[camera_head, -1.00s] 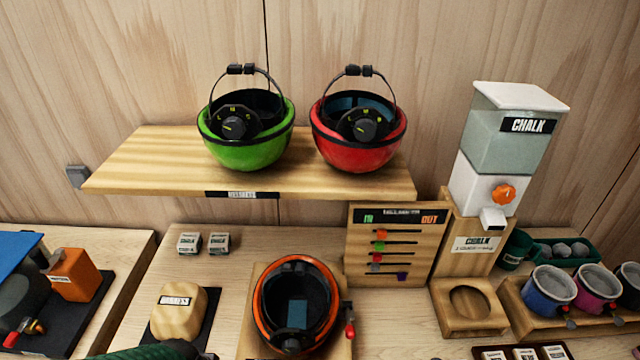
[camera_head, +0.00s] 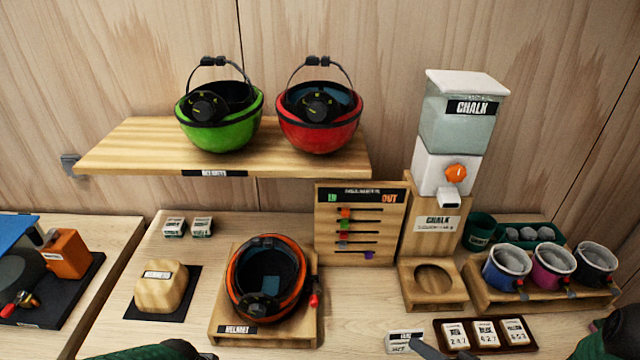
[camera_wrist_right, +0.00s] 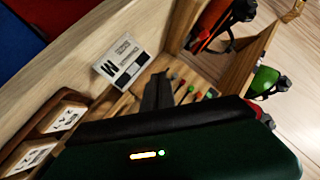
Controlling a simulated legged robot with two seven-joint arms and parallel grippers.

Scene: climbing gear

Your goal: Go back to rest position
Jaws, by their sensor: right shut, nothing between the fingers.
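My right gripper (camera_head: 418,345) shows at the bottom of the head view, its grey fingers shut and empty. It is beside a small white label block (camera_head: 403,341) and the dark tray of number tiles (camera_head: 535,343); I cannot tell whether it touches them. In the right wrist view the dark fingers (camera_wrist_right: 157,92) are close together, near the label block (camera_wrist_right: 124,60). My left gripper (camera_head: 205,355) is mostly cut off at the lower left edge, with a green arm part showing; its jaws cannot be made out.
An orange helmet (camera_head: 268,278) sits on a wooden stand. Green (camera_head: 220,133) and red (camera_head: 318,136) helmets rest on the shelf (camera_head: 120,150). A slider board (camera_head: 326,258), chalk dispenser (camera_head: 460,140) and several cups (camera_head: 506,268) stand to the right. The table between helmet and dispenser is partly clear.

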